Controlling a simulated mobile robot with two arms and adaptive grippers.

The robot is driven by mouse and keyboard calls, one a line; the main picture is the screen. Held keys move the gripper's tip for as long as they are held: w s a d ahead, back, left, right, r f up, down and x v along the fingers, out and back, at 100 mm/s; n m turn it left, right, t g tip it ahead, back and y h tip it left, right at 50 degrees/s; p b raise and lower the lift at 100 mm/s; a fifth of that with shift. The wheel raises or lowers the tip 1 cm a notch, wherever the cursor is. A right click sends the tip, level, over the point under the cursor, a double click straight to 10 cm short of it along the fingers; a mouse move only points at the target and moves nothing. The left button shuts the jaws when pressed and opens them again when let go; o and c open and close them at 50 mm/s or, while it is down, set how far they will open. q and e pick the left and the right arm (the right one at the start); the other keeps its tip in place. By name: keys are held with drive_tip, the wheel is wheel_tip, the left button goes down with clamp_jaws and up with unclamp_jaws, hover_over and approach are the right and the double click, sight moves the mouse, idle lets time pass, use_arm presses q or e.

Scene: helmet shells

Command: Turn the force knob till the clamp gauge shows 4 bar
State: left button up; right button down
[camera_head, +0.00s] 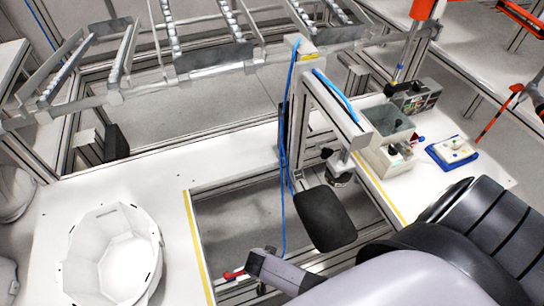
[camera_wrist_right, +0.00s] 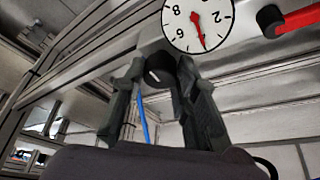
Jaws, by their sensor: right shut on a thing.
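The clamp gauge (camera_wrist_right: 198,24) is a round white dial at the top of the right wrist view, turned in the picture and cut off by the top edge. Its red needle points between the 6 and the 2, over the place where the 4 belongs; the needle covers that figure. The force knob (camera_wrist_right: 154,72) is black with a white mark, just below and left of the dial. My right gripper (camera_wrist_right: 158,76) is shut on the knob, one finger on each side. In the head view its fingertips, the knob and the dial cannot be made out. My left gripper is not in view.
A red lever (camera_wrist_right: 300,18) sits right of the gauge. A white helmet shell (camera_head: 112,258) lies on the table at the left. An upright frame (camera_head: 330,105) with a blue hose stands mid-table.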

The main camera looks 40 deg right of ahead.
drive_tip(key=c, duration=1.3)
unclamp_jaws()
drive_tip(key=v, duration=1.2)
drive_tip(key=shift+d, duration=0.1)
drive_tip(key=s+f+n+y, duration=0.2)
drive_tip(key=s+f+n, duration=0.35)
drive_tip(key=f, duration=0.55)
drive_tip(key=s+d+f+n, duration=0.2)
drive_tip(key=s+f, duration=0.2)
drive_tip(key=s, duration=0.2)
drive_tip(key=s+d+f+n+g+y, duration=0.1)
drive_tip(key=s+d+f+n, duration=0.1)
drive_tip(key=s+f, duration=0.3)
drive_tip(key=s+d+f+n+y, duration=0.1)
drive_tip(key=s+f+n, duration=0.3)
drive_tip(key=s, duration=0.4)
drive_tip(key=shift+d+f+n+b, duration=0.15)
drive_tip(key=shift+d+n+b, duration=0.15)
drive_tip(key=shift+d, duration=0.4)
